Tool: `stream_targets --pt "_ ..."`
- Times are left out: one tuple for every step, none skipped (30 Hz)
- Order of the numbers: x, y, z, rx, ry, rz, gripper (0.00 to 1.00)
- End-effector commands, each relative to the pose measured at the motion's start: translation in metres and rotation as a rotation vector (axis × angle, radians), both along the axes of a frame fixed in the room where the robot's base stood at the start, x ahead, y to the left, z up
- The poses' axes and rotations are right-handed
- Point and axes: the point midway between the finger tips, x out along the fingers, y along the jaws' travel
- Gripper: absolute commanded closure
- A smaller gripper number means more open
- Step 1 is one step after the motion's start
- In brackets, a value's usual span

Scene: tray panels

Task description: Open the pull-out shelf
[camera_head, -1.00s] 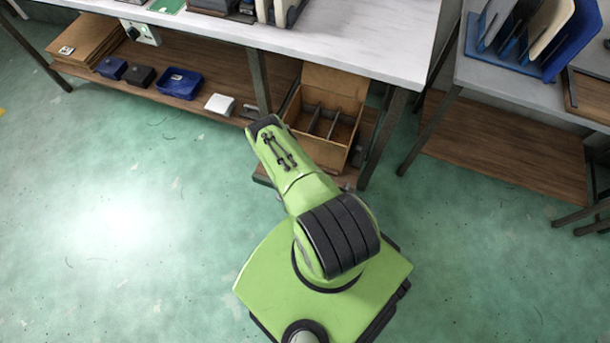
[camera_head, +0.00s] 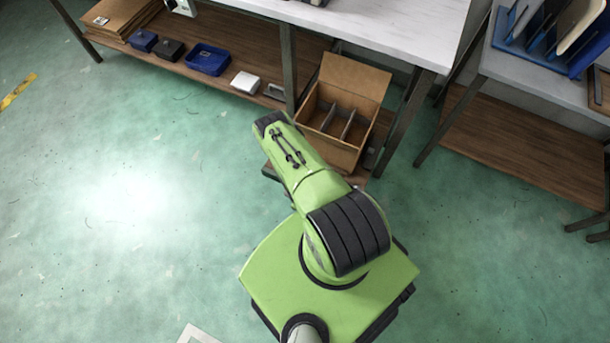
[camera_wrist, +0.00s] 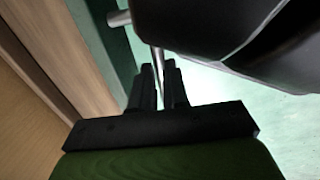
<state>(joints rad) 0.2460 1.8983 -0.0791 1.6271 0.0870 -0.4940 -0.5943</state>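The pull-out shelf (camera_head: 361,182) is a wooden board low under the right end of the white-topped bench, sticking out past its front. It carries an open cardboard box (camera_head: 345,158) with dividers. In the wrist view, a thin metal handle bar (camera_wrist: 158,62) on a post stands off a wood-coloured panel (camera_wrist: 52,50). My gripper (camera_wrist: 160,75) has its two black fingers on either side of this bar, close together, and looks shut on it. In the head view my green arm hides the gripper and most of the shelf's front edge.
The fixed lower shelf (camera_head: 235,48) holds a blue tray (camera_head: 207,59), small dark boxes and a white box (camera_head: 245,82). A bench leg (camera_head: 289,70) stands just left of the cardboard box. Another bench (camera_head: 540,85) is at the right. Green floor (camera_head: 130,200) is clear left of me.

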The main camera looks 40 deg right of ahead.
Motion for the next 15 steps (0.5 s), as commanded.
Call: stream_targets --pt "-0.0002 -0.0001 0.0002 0.0 0.001 0.0 0.82" --pt "-0.0002 0.0 0.0002 0.0 0.001 0.0 0.78" --pt "-0.0001 -0.0001 0.0002 0.0 0.001 0.0 0.72" --pt "-0.0001 -0.0001 0.0002 0.0 0.001 0.0 0.67" --pt "-0.0001 -0.0001 0.0002 0.0 0.0 0.0 0.62" --pt "0.0 -0.0001 0.0001 0.0 0.0 0.0 0.6" --pt "0.0 -0.0001 0.0001 0.0 0.0 0.0 0.6" --pt "0.0 -0.0001 0.0001 0.0 0.0 0.0 0.6" --pt "0.0 -0.0001 0.0001 0.0 0.0 0.0 0.6" --pt "0.0 -0.0001 0.0 0.0 0.0 0.0 0.6" --pt "0.0001 0.0 0.0 0.0 0.0 0.0 0.6" --pt "0.0001 0.0 0.0 0.0 0.0 0.0 0.6" --pt "0.0001 0.0 0.0004 0.0 0.0 0.0 0.6" --pt "0.0 0.0002 0.0015 0.0 0.0 0.0 0.6" --pt "0.0 0.0006 0.0044 0.0 0.0 0.0 0.6"
